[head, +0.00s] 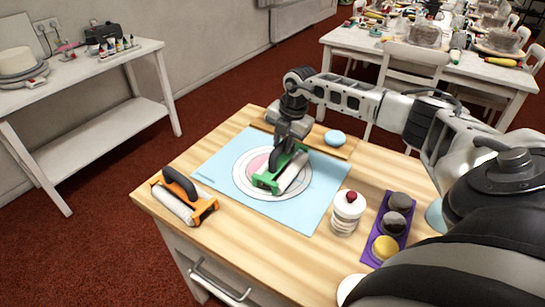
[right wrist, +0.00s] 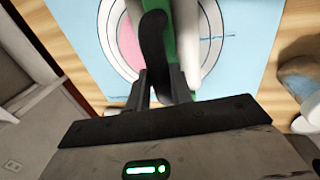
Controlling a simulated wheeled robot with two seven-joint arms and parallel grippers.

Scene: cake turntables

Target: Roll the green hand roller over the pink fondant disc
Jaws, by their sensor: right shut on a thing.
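The green hand roller (head: 264,180) has a green frame, a dark handle and a white roll. My right gripper (head: 282,146) is shut on its dark handle, which also shows between the fingers in the right wrist view (right wrist: 153,50). The roller is over the right part of the pink fondant disc (head: 258,163); I cannot tell whether it touches the disc. The disc lies inside white rings on the blue mat (head: 215,160), and its pink left part shows in the right wrist view (right wrist: 128,42). The roller hides the rest. My left gripper is not in view.
An orange hand roller (head: 205,207) lies at the table's left. A blue round thing (head: 334,138) lies behind the mat. The mat's left part is clear.

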